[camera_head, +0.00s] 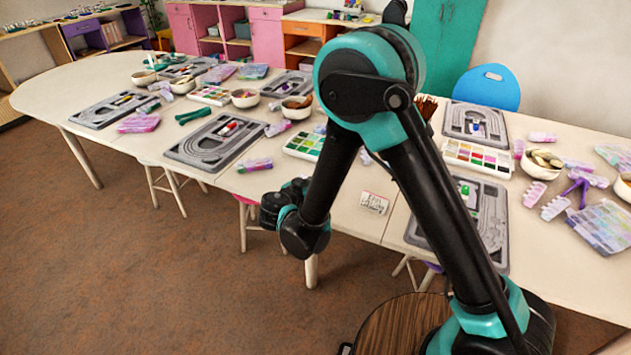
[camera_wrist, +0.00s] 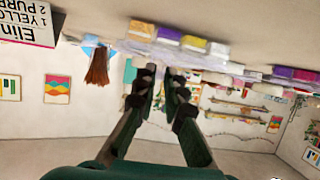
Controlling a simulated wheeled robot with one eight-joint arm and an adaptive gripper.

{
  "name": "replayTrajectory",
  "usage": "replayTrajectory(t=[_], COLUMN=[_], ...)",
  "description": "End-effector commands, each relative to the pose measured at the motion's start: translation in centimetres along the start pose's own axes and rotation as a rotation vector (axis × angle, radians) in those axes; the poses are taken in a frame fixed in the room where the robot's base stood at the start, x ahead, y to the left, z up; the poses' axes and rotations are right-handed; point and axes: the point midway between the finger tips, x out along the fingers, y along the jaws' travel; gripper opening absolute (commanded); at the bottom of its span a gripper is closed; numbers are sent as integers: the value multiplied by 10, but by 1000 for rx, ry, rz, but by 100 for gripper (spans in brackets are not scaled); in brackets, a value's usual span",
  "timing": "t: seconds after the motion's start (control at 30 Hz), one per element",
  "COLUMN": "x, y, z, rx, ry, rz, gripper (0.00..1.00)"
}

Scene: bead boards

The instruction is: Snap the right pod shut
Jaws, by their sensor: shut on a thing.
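The wrist view is upside down, with the table edge along its top. A pod (camera_wrist: 192,44) with translucent lavender parts and yellow, purple and white blocks stands at the edge, straight ahead of my gripper (camera_wrist: 163,74). My fingers reach the pod near its middle and are shut on it, with a narrow gap between the fingertips. The picture is too blurred to tell how its lid stands. A second pod (camera_wrist: 285,78) with purple and white blocks lies to the right; in the head view it seems to be the pod (camera_head: 255,165) left of my arm. My arm hides the gripped pod there.
A name card (camera_wrist: 27,20) stands at the table edge, also in the head view (camera_head: 374,203). Grey bead boards (camera_head: 215,139), paint sets (camera_head: 305,146) and bowls (camera_head: 297,110) crowd the white table (camera_head: 345,222). The floor (camera_head: 150,270) in front is clear.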

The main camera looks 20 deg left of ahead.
Motion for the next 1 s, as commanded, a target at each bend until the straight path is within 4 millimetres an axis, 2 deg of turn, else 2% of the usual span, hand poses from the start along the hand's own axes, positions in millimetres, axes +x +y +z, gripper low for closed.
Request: replayTrajectory(t=[0.47, 0.5, 0.63, 1.0], x=[0, 0, 0, -4], y=[0, 0, 0, 0], z=[1, 1, 1, 1], rx=[0, 0, -1, -1], ry=[12, 12, 12, 11], rz=[0, 1, 0, 0], gripper=[0, 15, 31, 32])
